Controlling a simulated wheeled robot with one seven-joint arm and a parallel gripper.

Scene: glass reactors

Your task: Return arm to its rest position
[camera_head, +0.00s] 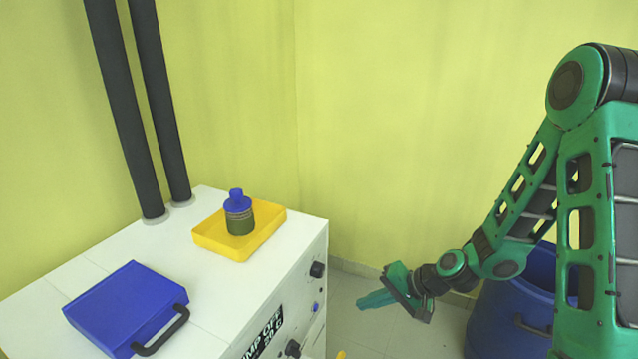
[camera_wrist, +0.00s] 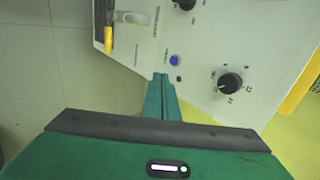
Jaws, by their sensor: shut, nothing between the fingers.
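My green arm (camera_head: 520,210) comes in from the right in the head view, bent at the elbow and reaching down and left. My gripper (camera_head: 362,301) hangs in free air to the right of the white cabinet. In the wrist view my gripper (camera_wrist: 161,78) shows its green fingers together with nothing between them. They point toward the cabinet's front panel and appear apart from it.
The white cabinet (camera_head: 215,315) carries a blue case (camera_head: 125,305), a yellow tray (camera_head: 225,243) with a blue-capped bottle (camera_head: 239,215), and two black pipes. Its panel has a black knob (camera_wrist: 230,83) and a blue button (camera_wrist: 174,60). A blue barrel (camera_head: 500,310) stands behind my arm.

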